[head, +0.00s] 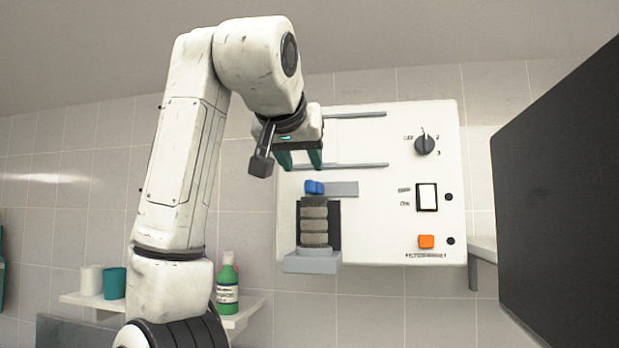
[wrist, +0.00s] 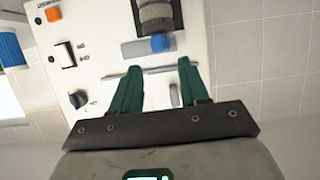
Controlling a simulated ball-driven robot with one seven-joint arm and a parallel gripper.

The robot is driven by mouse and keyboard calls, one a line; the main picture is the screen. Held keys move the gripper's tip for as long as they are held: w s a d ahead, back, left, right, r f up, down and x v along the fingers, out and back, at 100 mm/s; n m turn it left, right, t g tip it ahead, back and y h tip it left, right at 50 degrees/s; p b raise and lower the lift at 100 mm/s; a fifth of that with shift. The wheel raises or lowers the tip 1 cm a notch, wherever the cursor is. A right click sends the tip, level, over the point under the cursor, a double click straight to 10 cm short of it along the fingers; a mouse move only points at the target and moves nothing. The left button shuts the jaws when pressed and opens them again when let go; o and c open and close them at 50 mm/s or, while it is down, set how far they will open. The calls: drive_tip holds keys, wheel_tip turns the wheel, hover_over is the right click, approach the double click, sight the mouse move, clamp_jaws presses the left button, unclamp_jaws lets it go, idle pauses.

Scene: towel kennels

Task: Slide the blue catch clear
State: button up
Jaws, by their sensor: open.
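The blue catch (head: 314,187) sits at the left end of a short grey track (head: 342,189) on the white wall panel (head: 375,230), just above a dark slot (head: 334,226) with rolled grey towels (head: 314,225). In the wrist view the blue catch (wrist: 160,43) lies beyond my fingertips, a little to the right of the middle. My gripper (head: 299,166) is open, with green fingers pointing down just above the catch. The wrist view shows my gripper (wrist: 160,66) with its two fingers apart and nothing between them. The fingertips appear clear of the catch.
Two grey rails (head: 350,165) (head: 355,115) cross the panel near my gripper. A dial (head: 424,144), a white rocker switch (head: 427,197) and an orange button (head: 426,241) are at its right. A grey tray (head: 311,262) juts out below the slot. A large dark panel (head: 565,190) stands at right.

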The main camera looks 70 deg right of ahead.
sight(313, 188)
drive_tip(key=p+x, duration=0.2)
drive_tip(key=x, duration=0.6)
drive_tip(key=shift+c, duration=0.4)
clamp_jaws()
